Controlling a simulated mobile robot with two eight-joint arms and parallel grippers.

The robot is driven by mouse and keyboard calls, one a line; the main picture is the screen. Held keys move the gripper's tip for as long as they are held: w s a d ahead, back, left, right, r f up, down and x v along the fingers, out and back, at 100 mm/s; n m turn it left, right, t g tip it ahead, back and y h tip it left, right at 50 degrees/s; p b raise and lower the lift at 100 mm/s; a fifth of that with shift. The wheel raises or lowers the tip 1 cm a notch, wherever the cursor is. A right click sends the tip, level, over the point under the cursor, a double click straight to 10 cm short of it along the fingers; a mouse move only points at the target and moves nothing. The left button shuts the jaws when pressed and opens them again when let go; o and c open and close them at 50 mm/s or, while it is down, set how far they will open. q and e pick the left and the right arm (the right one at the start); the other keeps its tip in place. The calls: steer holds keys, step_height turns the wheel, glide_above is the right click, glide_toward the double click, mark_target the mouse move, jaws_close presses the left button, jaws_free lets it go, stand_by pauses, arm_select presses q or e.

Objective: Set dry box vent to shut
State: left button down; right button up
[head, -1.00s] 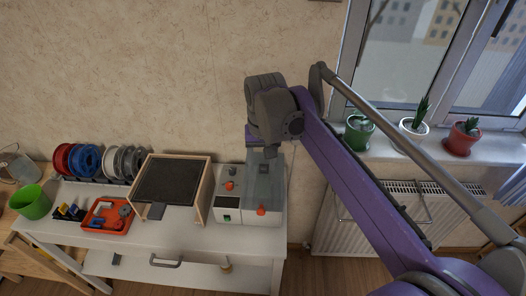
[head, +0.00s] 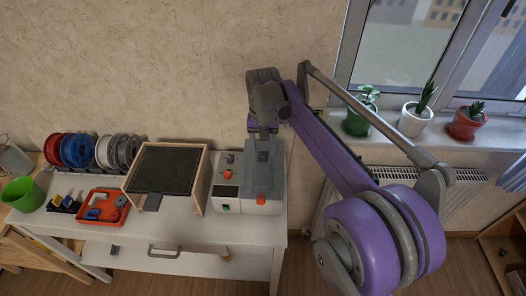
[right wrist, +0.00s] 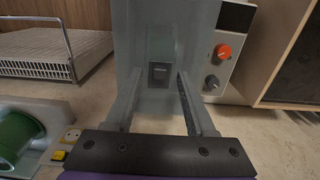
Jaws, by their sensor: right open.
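The dry box (head: 230,205) is a white unit with orange knobs and a grey translucent upper part, standing at the right end of the white table. In the right wrist view its grey translucent part (right wrist: 205,25) fills the middle, with a small dark vent tab (right wrist: 159,72) on a grey plate. My right gripper (head: 263,133) is over the back of the dry box. In the right wrist view its two grey fingers (right wrist: 158,84) are spread apart, with the tab showing between them and nothing held. I cannot tell if they touch the box. My left gripper is not in view.
A wood-framed dark panel box (head: 201,190) stands close left of the dry box. Further left are several filament spools (head: 75,150), an orange tray (head: 100,212) and a green cup (head: 22,194). Potted plants (head: 416,118) stand on the windowsill at right, above a radiator.

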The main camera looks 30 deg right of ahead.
steer(key=shift+f, duration=0.45)
steer(key=shift+c, duration=0.3)
jaws_close()
stand_by(0.9)
